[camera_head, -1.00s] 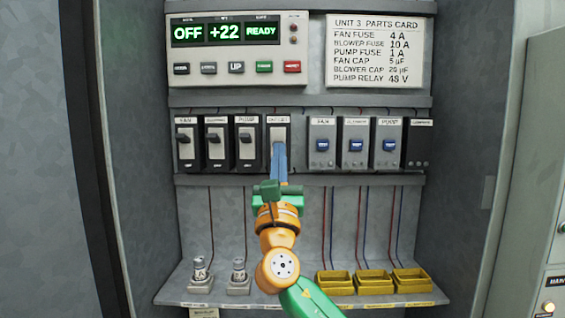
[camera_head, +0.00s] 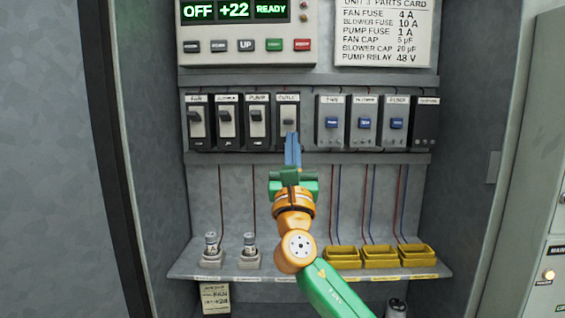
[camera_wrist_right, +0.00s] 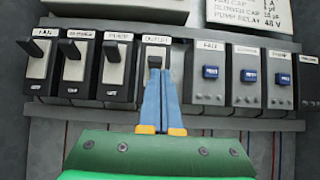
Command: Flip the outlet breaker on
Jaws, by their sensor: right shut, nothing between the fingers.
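The outlet breaker (camera_head: 288,112) is the rightmost of the row of black-framed breakers with pale faces. It also shows in the right wrist view (camera_wrist_right: 155,42). Its dark lever shows just above my fingertips; in the head view it looks shorter and slightly lower than its neighbours' levers, and I cannot tell its exact setting. My right gripper (camera_head: 292,138) is shut and empty, its blue fingers together, pointing up at the breaker's lower face just below the lever. The right wrist view shows the fingertips (camera_wrist_right: 161,75) there too; contact is unclear. My left gripper is out of view.
The fan (camera_head: 196,120), blower (camera_head: 227,120) and pump (camera_head: 258,119) breakers stand close on the left. Blue-switched modules (camera_head: 331,122) stand on the right. A ledge (camera_head: 330,158) runs below the row. Yellow trays (camera_head: 380,257) sit on the lower shelf. The display (camera_head: 245,14) reads OFF, +22, READY.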

